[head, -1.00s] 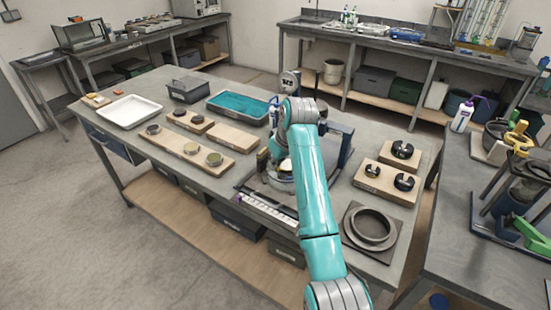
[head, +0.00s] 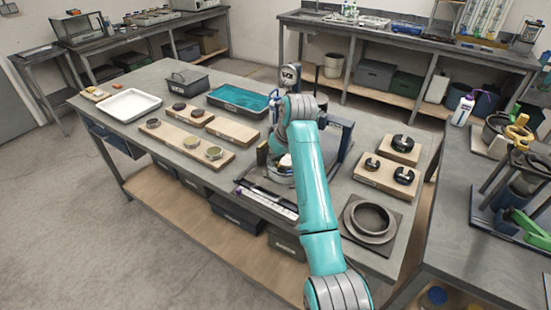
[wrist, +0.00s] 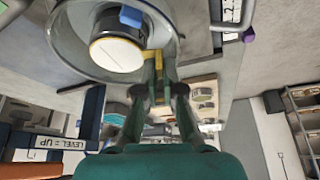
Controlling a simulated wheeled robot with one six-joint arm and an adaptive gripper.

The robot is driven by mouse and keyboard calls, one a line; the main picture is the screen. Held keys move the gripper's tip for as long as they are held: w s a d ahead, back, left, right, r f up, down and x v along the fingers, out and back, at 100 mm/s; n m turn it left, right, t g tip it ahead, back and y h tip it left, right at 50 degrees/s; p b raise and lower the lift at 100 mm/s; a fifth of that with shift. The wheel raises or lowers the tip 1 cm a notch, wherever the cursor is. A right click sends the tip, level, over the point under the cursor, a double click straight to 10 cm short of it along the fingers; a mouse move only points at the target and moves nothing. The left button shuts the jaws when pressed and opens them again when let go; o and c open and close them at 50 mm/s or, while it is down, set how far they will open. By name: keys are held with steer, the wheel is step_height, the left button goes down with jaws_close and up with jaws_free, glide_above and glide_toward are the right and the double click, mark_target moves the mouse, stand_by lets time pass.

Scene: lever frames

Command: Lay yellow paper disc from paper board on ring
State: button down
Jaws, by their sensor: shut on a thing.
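My gripper (wrist: 159,68) is shut on a small yellow thing (wrist: 151,60), seen edge-on between its fingertips in the wrist view; I cannot tell whether it is the paper disc. The tips are beside a round dish holding a pale-topped cylinder (wrist: 117,52) with a dark rim and a blue tab. In the head view, my arm hides most of the gripper and the frame around it. A grey ring (head: 370,218) lies on a square plate at right.
A blue upright frame (head: 338,135) stands close to the right of my arm. Boards with black round pieces (head: 385,178) are at right. A white tray (head: 128,104), a teal tray (head: 238,97) and a dark box (head: 187,82) are at the left and back.

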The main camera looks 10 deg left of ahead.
steer(key=shift+f, duration=0.15)
steer(key=c, duration=1.2)
jaws_free()
steer(key=shift+c, duration=0.2)
steer(key=v, duration=0.7)
steer(key=shift+r, duration=0.25)
